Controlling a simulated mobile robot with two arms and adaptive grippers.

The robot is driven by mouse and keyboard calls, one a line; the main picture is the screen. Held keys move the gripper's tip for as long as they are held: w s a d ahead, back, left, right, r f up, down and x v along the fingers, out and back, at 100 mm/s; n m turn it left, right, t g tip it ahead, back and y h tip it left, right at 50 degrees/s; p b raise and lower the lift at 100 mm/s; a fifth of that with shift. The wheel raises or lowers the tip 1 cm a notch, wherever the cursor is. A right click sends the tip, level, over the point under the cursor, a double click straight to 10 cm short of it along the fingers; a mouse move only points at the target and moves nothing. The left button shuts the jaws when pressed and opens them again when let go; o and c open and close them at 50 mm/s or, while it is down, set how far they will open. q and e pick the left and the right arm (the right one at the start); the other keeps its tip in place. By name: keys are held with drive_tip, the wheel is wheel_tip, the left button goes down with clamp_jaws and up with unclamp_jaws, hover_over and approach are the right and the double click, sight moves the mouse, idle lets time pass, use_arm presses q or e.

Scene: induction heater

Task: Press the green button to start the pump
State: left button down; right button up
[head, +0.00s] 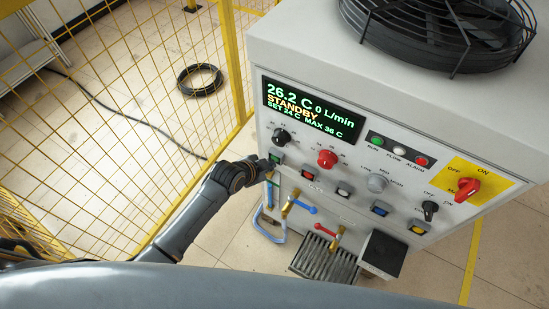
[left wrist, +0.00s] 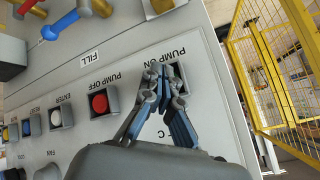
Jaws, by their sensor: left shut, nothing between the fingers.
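The green button (head: 276,158) is at the left of the button row on the heater's control panel, just under a black knob. My left gripper (head: 266,165) is shut and empty, with its tips at or very near this button. In the left wrist view, the closed fingers (left wrist: 168,80) lie over the PUMP ON housing (left wrist: 180,76) and hide most of it. I cannot tell whether they touch the button. The display (head: 310,110) reads STANDBY and 0 L/min. My right gripper is not in view.
The red PUMP OFF button (left wrist: 99,102) sits close beside PUMP ON. A red knob (head: 327,159) and valve handles with a blue lever (head: 305,207) are nearby. A yellow mesh fence (head: 150,130) stands left of the heater, with open floor between.

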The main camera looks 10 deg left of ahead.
use_arm(q)
drive_tip(key=shift+w+d, duration=0.25)
drive_tip(key=shift+w, duration=0.25)
idle(0.7)
drive_tip(key=shift+s+r, duration=0.1)
drive_tip(key=shift+s+a+p, duration=0.3)
drive_tip(key=shift+s+p, duration=0.3)
drive_tip(key=shift+s, duration=0.15)
drive_tip(key=shift+s+a+p, duration=0.35)
drive_tip(key=shift+s+p, duration=0.15)
drive_tip(key=shift+s, duration=0.3)
drive_tip(key=shift+s+a+p, duration=0.3)
drive_tip(key=shift+s+p, duration=0.15)
drive_tip(key=shift+s, duration=0.3)
drive_tip(key=shift+s+a+p, duration=0.35)
drive_tip(key=shift+s+p, duration=0.15)
drive_tip(key=shift+s, duration=0.3)
